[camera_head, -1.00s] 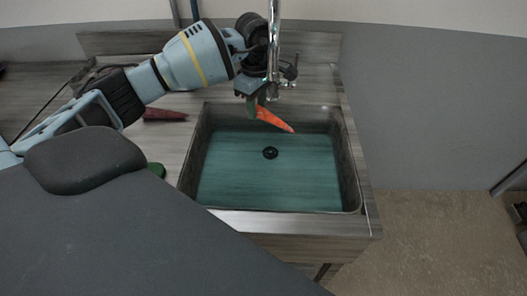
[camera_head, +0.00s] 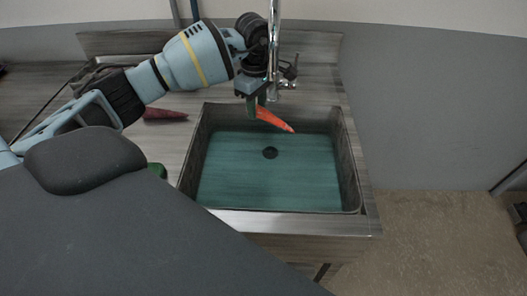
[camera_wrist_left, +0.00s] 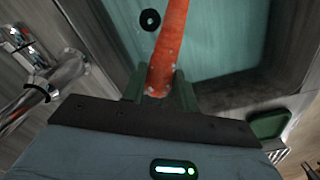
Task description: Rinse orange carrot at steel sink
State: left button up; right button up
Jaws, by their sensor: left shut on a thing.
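The orange carrot (camera_head: 273,119) is held over the back of the steel sink (camera_head: 351,170), its tip pointing right and slightly down. My left gripper (camera_head: 254,107) is shut on the carrot near its thick end, close to the faucet. In the left wrist view the carrot (camera_wrist_left: 168,50) sits between the two green fingers of my left gripper (camera_wrist_left: 160,86), with the sink basin behind it. The faucet (camera_head: 274,45) rises at the back of the sink, and its chrome pipe (camera_wrist_left: 45,85) shows at the left in the left wrist view. My right gripper is not in view.
A dark red carrot-like item (camera_head: 165,115) lies on the counter left of the sink. A green object (camera_head: 157,170) is partly hidden behind my body near the sink's left edge. The drain (camera_head: 270,153) shows in the teal-looking basin, which is otherwise clear.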

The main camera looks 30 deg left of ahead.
pick_arm(q)
jog(key=shift+r, duration=0.15)
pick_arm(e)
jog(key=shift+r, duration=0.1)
